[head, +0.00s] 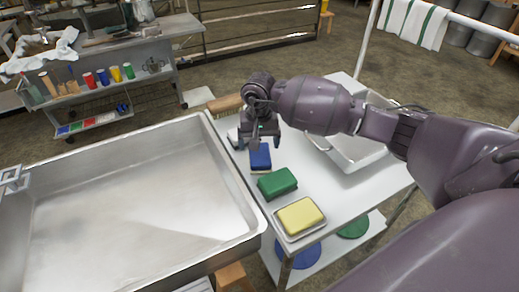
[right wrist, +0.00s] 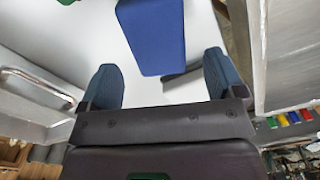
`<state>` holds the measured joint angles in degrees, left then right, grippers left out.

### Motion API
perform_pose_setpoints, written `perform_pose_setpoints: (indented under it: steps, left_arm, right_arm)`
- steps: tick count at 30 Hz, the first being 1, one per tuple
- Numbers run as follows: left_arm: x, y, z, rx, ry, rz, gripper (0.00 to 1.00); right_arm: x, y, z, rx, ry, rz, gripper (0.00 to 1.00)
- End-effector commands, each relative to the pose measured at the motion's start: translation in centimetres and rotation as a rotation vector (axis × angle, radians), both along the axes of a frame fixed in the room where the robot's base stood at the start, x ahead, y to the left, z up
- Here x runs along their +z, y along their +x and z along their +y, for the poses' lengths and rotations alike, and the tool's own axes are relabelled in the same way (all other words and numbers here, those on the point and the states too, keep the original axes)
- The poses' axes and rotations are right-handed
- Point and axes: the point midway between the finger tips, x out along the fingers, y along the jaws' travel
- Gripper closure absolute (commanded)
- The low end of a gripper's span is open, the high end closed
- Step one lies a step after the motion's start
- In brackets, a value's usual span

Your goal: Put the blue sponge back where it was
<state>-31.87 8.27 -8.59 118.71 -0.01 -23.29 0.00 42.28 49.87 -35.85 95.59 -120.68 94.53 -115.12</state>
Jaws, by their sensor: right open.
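The blue sponge (head: 260,157) lies on the white side table (head: 330,205), near the edge beside the large metal pan. My right gripper (head: 260,138) hangs just above and behind it, with the fingers apart. In the right wrist view the blue sponge (right wrist: 152,36) lies mostly beyond the fingertips of my open right gripper (right wrist: 160,62), its near end lined up between them. Nothing is held; contact between fingers and sponge cannot be told. My left gripper is out of view.
A green sponge (head: 277,183) and a yellow sponge (head: 299,215) on a small tray lie in front of the blue one. A brush (head: 225,103) lies behind. A metal tray (head: 352,150) stands right, the large pan (head: 135,190) left.

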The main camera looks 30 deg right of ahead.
Motion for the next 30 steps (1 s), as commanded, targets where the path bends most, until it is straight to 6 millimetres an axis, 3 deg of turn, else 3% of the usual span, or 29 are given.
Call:
perform_pose_setpoints:
  steps: [1,6,12,18,30]
  left_arm:
    - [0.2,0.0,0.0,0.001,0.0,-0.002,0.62]
    - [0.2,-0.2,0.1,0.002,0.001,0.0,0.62]
    - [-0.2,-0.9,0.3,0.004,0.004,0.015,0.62]
    - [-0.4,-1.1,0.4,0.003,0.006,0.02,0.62]
    - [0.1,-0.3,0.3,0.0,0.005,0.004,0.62]
  right_arm:
    - [1.4,0.1,-0.1,0.0,-0.003,-0.006,0.11]
    - [4.6,0.1,0.0,0.001,-0.002,-0.005,0.11]
    - [7.1,0.0,0.0,0.0,-0.001,-0.003,0.11]
    - [8.1,0.0,0.0,0.0,-0.001,0.0,0.11]
    - [8.1,0.0,0.0,0.0,0.0,0.0,0.11]
